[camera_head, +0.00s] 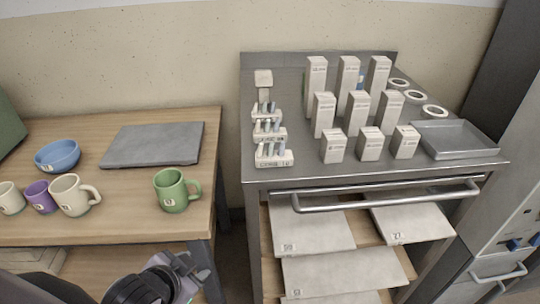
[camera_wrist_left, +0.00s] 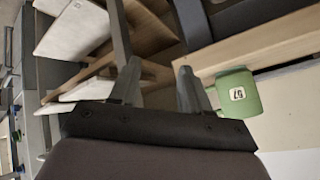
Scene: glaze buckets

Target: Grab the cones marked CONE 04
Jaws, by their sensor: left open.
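Small white cone holders stand in a column at the left of the metal cart top in the head view. The front holder (camera_head: 274,158) seems to read CONE 10. The middle holder (camera_head: 268,134) and the back holder (camera_head: 266,113) have labels too small to read surely, so I cannot tell which is CONE 04. Each holds several upright cones, some bluish, some pale. My left gripper (camera_head: 186,272) is open and empty, low in front of the wooden table, well short of the holders. Its two fingers (camera_wrist_left: 157,75) show apart in the left wrist view. My right gripper is not in view.
A green mug (camera_head: 175,190) stands near the table's right edge and shows beside my left fingers in the wrist view (camera_wrist_left: 238,94). Several tall white blocks (camera_head: 323,116) stand right of the cones. The cart's front handle (camera_head: 375,199) juts out above shelves of boards (camera_head: 315,230).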

